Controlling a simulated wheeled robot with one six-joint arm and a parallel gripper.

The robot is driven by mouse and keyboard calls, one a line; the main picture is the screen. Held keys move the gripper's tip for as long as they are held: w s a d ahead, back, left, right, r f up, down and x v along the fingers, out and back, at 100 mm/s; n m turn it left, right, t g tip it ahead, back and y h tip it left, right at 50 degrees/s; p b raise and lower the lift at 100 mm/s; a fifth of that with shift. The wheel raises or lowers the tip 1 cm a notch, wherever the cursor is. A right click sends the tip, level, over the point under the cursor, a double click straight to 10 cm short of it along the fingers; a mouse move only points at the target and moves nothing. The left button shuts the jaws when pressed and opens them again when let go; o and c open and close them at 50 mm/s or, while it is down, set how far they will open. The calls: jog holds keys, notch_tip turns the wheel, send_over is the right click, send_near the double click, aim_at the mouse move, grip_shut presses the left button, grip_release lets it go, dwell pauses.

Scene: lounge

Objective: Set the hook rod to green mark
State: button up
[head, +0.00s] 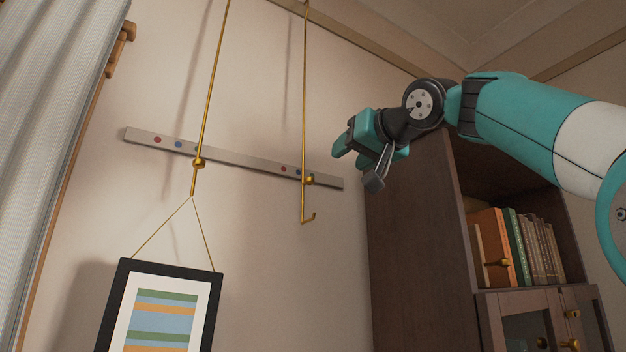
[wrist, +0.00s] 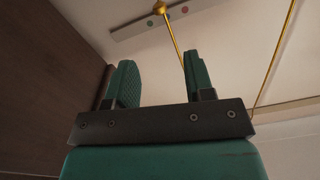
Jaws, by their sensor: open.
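The hook rod (head: 304,120) is a thin brass rod hanging in front of the wall, with a small upturned hook at its lower end. A brass collar on it sits at the right part of a grey rail (head: 240,161). Red and blue marks show just left of it; I cannot make out a green mark in the head view. My gripper (head: 358,163) is open and empty, to the right of the rod and apart from it. In the wrist view my gripper (wrist: 161,76) has its fingers spread, and a brass rod runs down behind the right finger.
A second brass rod (head: 211,92) at left carries a framed striped picture (head: 163,310) on cords. A dark bookcase (head: 415,245) with books (head: 515,248) stands close below and right of my gripper. A grey curtain (head: 50,110) hangs at far left.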

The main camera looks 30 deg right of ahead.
aim_at(312, 179)
jog(key=w+p, duration=0.4)
jog(key=w, duration=0.9)
jog(key=shift+w+r+p, duration=0.1)
jog(key=shift+w+p, duration=0.05)
jog(key=shift+p, duration=0.15)
jog(key=shift+w, duration=0.5)
grip_shut()
